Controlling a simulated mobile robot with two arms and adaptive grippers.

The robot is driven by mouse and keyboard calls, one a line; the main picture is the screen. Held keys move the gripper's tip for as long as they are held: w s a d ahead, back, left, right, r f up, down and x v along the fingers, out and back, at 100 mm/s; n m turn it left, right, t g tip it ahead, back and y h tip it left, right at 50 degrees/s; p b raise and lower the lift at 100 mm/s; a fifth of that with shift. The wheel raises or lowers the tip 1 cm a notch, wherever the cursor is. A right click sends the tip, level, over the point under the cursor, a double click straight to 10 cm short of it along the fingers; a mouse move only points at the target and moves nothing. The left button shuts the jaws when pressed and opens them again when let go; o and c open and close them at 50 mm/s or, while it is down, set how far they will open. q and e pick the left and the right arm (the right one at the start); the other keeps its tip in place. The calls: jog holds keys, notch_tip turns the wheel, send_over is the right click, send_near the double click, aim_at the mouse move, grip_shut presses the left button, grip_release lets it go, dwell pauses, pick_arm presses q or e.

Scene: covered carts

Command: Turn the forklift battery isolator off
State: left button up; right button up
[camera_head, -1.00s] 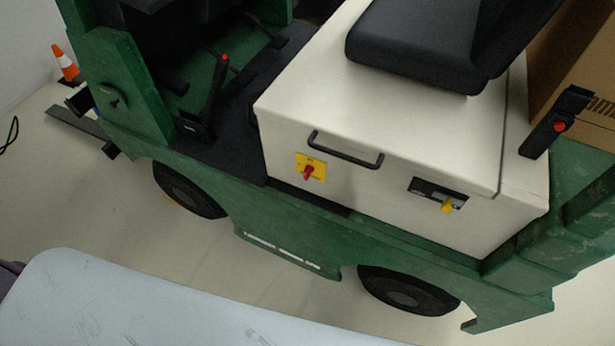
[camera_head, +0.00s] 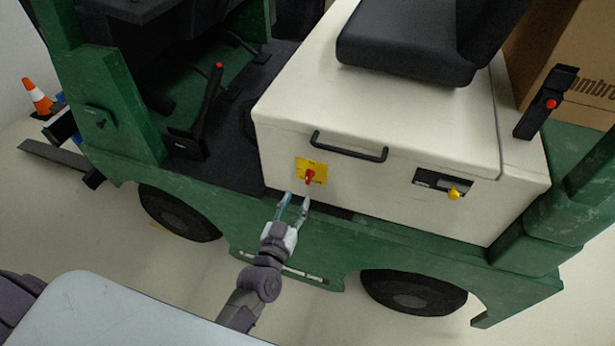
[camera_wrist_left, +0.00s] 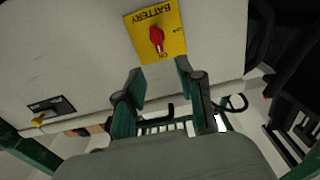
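The battery isolator is a red rotary knob (camera_head: 310,176) on a yellow plate (camera_head: 318,166), on the cream side panel of the green forklift (camera_head: 205,254). In the left wrist view the red knob (camera_wrist_left: 156,38) shows on the yellow plate (camera_wrist_left: 143,24), which is lettered BATTERY and ON; the knob lies roughly lengthwise along the plate. My left gripper (camera_head: 293,200) is open just below the plate, its fingers pointing up toward the knob. In the left wrist view its open fingers (camera_wrist_left: 163,82) are apart, with nothing between them. My right gripper is not in view.
A black handle (camera_head: 350,147) is above and right of the knob. A recessed black panel with a yellow knob (camera_head: 454,192) is further right. The black seat (camera_head: 405,45) is above. An orange cone (camera_head: 37,97) stands at the far left.

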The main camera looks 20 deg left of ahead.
aim_at(307, 177)
pick_arm(q)
jog(key=w, duration=0.9)
jog(key=shift+d, duration=0.1)
grip_shut()
